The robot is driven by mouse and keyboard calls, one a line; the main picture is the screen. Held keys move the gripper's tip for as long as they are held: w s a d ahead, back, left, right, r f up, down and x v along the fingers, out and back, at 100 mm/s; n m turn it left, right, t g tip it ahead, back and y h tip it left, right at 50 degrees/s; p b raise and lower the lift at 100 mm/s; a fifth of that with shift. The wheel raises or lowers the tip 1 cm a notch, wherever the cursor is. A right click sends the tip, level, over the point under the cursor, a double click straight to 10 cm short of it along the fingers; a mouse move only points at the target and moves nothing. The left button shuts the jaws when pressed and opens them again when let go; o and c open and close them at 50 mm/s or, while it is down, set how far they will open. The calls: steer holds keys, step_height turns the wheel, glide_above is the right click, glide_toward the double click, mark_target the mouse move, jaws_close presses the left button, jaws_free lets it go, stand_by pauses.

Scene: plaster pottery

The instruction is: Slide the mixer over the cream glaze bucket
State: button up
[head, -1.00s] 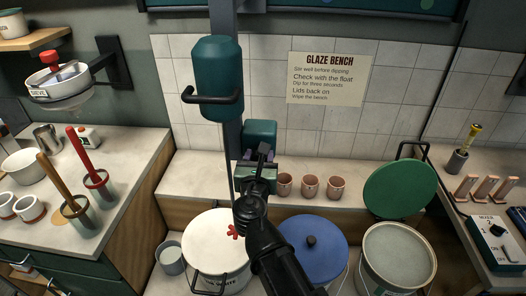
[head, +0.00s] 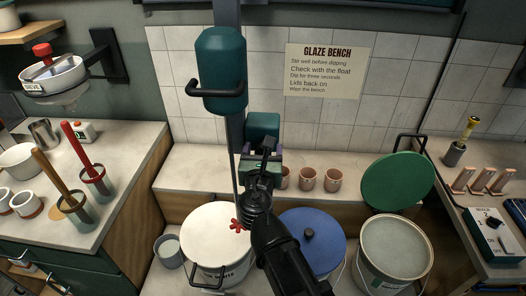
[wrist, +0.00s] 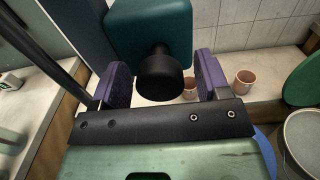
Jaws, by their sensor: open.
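The mixer's teal motor body (head: 222,70) with its black handle hangs on a dark upright column in the head view. A thin rod leads down to a red impeller (head: 238,225) above a white-topped bucket (head: 208,234). The mixer's lower teal block (wrist: 150,27) bears a black knob (wrist: 160,78). My gripper (wrist: 163,82) is open, its purple jaws on either side of the knob, apart from it as far as I see. An open bucket of pale glaze (head: 394,247) stands at the right; it may be the cream one, but I cannot read a label.
A blue-lidded bucket (head: 312,255) stands between the white-topped and open buckets. A green lid (head: 398,178) leans behind the open one. Several pink cups (head: 333,180) line the back ledge. Counters with tools flank the bucket bay.

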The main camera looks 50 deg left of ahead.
steer(key=v, duration=1)
steer(key=shift+s+d, duration=0.2)
steer(key=shift+s, duration=0.1)
